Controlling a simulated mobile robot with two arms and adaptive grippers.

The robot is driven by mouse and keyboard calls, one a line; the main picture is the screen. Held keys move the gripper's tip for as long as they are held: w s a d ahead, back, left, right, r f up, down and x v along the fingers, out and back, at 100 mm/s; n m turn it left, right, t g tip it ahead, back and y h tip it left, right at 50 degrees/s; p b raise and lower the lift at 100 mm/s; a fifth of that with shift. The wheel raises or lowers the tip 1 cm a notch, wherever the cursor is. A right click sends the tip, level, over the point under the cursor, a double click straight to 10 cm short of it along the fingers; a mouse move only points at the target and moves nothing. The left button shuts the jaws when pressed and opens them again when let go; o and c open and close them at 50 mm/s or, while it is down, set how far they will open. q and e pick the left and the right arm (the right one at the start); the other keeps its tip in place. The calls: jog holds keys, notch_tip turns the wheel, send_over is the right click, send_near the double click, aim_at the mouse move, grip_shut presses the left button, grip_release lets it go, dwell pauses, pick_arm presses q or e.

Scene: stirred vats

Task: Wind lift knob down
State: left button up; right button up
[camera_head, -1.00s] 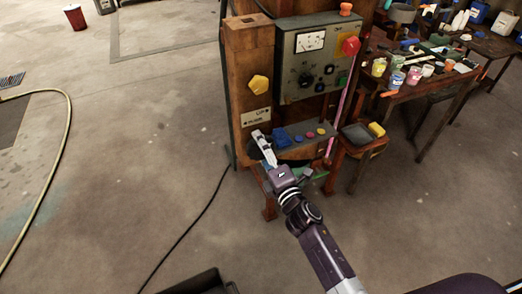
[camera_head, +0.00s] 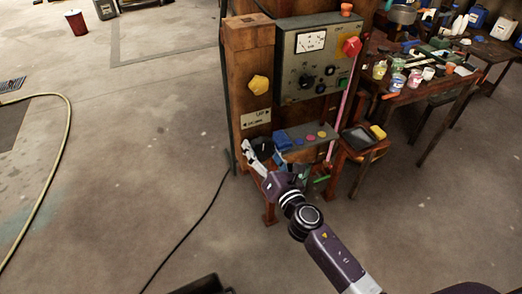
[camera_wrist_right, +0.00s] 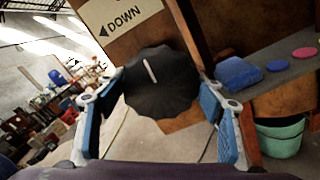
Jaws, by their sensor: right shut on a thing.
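The lift knob is black with a scalloped edge and a white pointer line. It fills the middle of the right wrist view (camera_wrist_right: 160,85), its line tilted slightly left of upright. It sits on the wooden post below a sign (camera_head: 256,118) lettered UP and DOWN with arrows. My right gripper (camera_head: 258,154) is at the knob, one blue-padded finger on each side of it. In the right wrist view the gripper (camera_wrist_right: 165,108) is shut on the knob. In the head view the gripper partly hides the knob. My left gripper is not in view.
A yellow knob (camera_head: 258,85) is higher on the post. A grey control box (camera_head: 312,60) with a red knob stands to its right. A small shelf (camera_head: 308,138) with coloured buttons is close beside the gripper. A green bucket (camera_wrist_right: 281,136) is below.

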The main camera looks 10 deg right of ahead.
jog(key=shift+n, duration=0.6)
jog(key=o, duration=1.2)
jog(key=shift+c, duration=0.2)
jog(key=s+d, duration=0.2)
jog(key=s, duration=0.9)
jog(key=shift+s+d, duration=0.15)
jog(key=shift+s, duration=0.25)
